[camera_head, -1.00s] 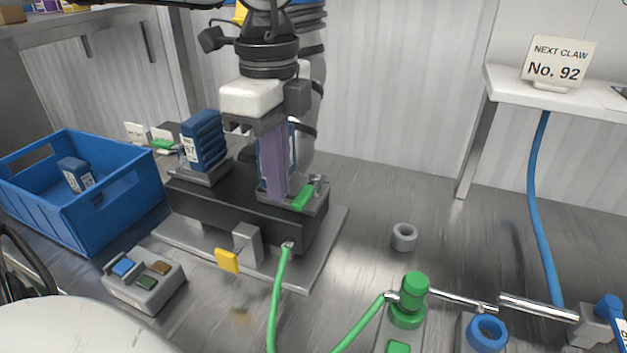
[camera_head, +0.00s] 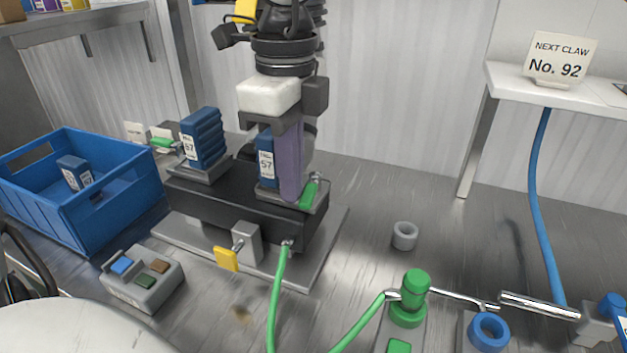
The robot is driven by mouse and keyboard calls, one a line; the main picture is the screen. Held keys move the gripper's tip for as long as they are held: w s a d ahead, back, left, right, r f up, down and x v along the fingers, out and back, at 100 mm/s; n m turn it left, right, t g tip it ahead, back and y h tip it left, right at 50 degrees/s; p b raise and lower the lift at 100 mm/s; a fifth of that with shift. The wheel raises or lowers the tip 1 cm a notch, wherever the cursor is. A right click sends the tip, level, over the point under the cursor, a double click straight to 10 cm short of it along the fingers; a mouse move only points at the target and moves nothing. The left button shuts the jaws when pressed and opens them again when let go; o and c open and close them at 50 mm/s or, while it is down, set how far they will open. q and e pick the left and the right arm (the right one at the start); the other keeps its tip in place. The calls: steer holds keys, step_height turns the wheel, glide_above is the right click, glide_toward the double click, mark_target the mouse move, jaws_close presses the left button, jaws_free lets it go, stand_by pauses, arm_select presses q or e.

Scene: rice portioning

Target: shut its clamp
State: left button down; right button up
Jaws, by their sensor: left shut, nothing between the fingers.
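A black fixture (camera_head: 235,199) stands on a grey metal plate and carries two blue ribbed claw blocks labelled 57. The right block (camera_head: 265,158) sits at the fixture's right end, partly hidden by my gripper. A clamp with a green handle (camera_head: 309,193) is at that end, just right of my fingers. My left gripper (camera_head: 290,196) is shut and empty, its purple finger pointing down between the right block and the green handle. I cannot tell whether it touches the handle. The left block (camera_head: 203,138) has another green-handled clamp (camera_head: 162,143) at its left. My right gripper is not in view.
A blue crate (camera_head: 118,218) with a blue block inside stands at the left. A grey button box (camera_head: 142,282) is in front. A yellow lever (camera_head: 227,260) and a green hose (camera_head: 277,300) are at the fixture's front. A grey ring (camera_head: 405,236) lies on open table to the right.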

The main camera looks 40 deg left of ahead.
arm_select(q)
steer(key=shift+d, duration=0.1)
steer(key=shift+w+d, duration=0.25)
steer(key=shift+d, duration=0.3)
steer(key=shift+w+d, duration=0.2)
steer(key=shift+d, duration=0.3)
